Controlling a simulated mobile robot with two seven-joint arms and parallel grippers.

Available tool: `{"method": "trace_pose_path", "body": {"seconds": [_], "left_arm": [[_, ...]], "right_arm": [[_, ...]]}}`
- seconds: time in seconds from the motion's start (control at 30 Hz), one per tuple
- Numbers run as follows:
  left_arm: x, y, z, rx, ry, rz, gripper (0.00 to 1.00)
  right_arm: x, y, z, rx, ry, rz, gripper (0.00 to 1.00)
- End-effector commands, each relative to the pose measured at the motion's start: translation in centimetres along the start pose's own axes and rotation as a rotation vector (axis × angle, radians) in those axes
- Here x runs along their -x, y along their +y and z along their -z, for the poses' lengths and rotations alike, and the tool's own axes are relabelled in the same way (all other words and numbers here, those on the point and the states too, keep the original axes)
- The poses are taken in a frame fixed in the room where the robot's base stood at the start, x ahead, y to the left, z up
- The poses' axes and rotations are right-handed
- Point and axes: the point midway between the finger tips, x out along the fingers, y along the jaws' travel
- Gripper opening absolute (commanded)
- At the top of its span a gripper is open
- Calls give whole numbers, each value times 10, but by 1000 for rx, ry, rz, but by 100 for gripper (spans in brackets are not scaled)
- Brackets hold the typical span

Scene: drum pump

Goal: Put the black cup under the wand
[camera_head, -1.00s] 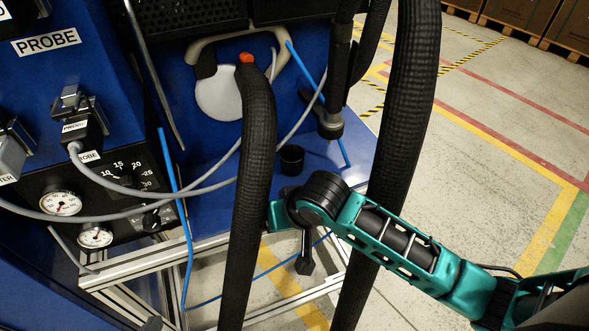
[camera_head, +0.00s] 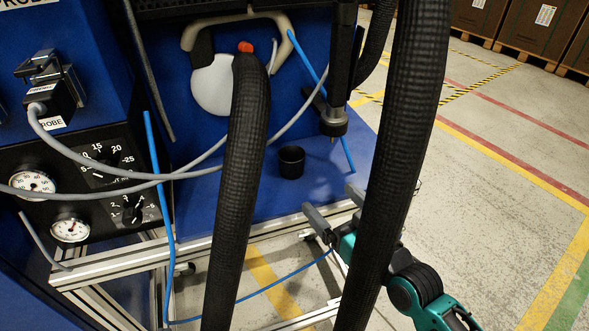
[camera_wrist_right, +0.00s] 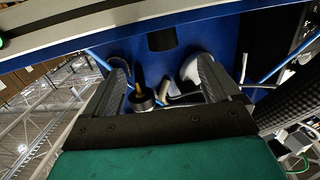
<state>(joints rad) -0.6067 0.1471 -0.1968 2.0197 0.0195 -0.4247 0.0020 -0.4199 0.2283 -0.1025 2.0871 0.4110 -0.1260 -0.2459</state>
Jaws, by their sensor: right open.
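The black cup (camera_head: 291,163) stands upright on the blue shelf, left of and nearer than the wand. The wand (camera_head: 334,119) hangs upright with its nozzle pointing down over the shelf; the cup is not beneath it. My right gripper (camera_head: 329,199) is open and empty at the shelf's front edge, right of and nearer than the cup. In the right wrist view, the cup (camera_wrist_right: 161,39) lies ahead of the open fingers (camera_wrist_right: 162,64), apart from them, and the wand's tip (camera_wrist_right: 141,96) shows between them. My left gripper is not in view.
Two thick black hoses (camera_head: 246,185) hang in front of the shelf; the right one (camera_head: 398,150) partly hides my right arm. The blue shelf (camera_head: 230,205) has bare room around the cup. A metal rail (camera_head: 120,265) runs along its front. Thin blue and grey tubes cross at left.

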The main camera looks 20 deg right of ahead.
Motion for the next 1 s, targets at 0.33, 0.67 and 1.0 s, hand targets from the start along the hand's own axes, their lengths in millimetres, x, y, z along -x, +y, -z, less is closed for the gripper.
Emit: {"method": "trace_pose_path", "body": {"seconds": [0.33, 0.67, 1.0], "left_arm": [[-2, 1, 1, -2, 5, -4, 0], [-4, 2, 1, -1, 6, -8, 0], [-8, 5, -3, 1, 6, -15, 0]], "right_arm": [[-53, 0, 2, -2, 9, -1, 90], [-80, -1, 1, -1, 6, -1, 90], [-123, -3, 0, -1, 6, -1, 90]]}}
